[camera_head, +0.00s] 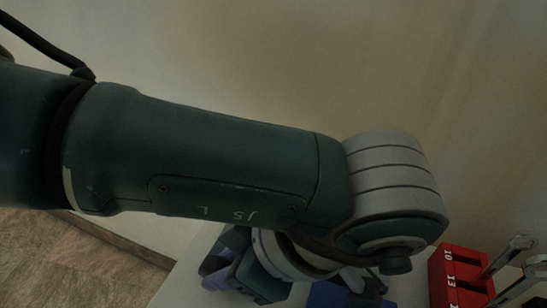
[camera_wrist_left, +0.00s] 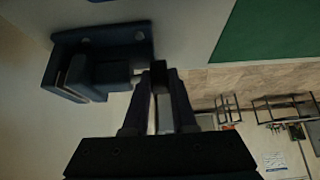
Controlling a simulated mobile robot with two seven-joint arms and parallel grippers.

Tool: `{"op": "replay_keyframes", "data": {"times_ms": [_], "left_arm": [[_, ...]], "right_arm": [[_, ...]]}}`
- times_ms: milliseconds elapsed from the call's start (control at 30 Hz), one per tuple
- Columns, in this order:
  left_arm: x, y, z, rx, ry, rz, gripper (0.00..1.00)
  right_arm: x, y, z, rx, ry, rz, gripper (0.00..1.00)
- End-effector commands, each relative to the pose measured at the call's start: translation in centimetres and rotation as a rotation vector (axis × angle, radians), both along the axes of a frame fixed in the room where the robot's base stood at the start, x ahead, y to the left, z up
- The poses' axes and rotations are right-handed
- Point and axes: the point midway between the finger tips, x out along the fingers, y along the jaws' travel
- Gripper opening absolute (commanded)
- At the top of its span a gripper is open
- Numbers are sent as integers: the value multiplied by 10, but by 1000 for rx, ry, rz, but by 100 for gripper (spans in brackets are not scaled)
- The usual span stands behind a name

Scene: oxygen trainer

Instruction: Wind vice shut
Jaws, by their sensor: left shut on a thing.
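The blue vice (camera_wrist_left: 85,62) stands at the left of the left wrist view, on a pale table top. A gap shows between its jaws, and its screw end points right toward my fingers. My left gripper (camera_wrist_left: 158,75) has its fingertips close together at that end, shut on the vice handle, which the fingers mostly hide. In the head view my left arm covers the middle, and only a blue piece of the vice (camera_head: 328,294) shows at the bottom edge. The fingertips are not clear there. My right gripper is in neither view.
A red holder (camera_head: 447,268) marked 10 and 13 stands at the lower right with wrenches (camera_head: 506,258) in it. A purple object (camera_head: 216,268) is partly hidden under my arm. In the left wrist view a green surface (camera_wrist_left: 270,30) and several dark racks (camera_wrist_left: 228,108) show beyond.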

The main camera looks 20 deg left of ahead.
Motion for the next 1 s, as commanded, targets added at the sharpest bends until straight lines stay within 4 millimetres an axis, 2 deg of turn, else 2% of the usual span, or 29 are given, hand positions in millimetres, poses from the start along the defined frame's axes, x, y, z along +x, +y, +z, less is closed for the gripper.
{"op": "replay_keyframes", "data": {"times_ms": [167, 200, 467, 767, 867, 1000], "left_arm": [[-1, 0, 1, 2, 4, 1, 0], [-1, 0, 1, 1, 4, 1, 26], [-1, 0, 1, 0, 4, 0, 55], [0, -2, 3, -2, 1, 0, 55], [1, -10, 13, -3, -1, -2, 55], [0, -27, 36, -4, -3, -4, 55]], "right_arm": [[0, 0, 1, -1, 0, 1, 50], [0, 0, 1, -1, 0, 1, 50], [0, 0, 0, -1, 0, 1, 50], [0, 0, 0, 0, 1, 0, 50], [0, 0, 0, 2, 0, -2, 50], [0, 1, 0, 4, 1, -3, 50]]}}
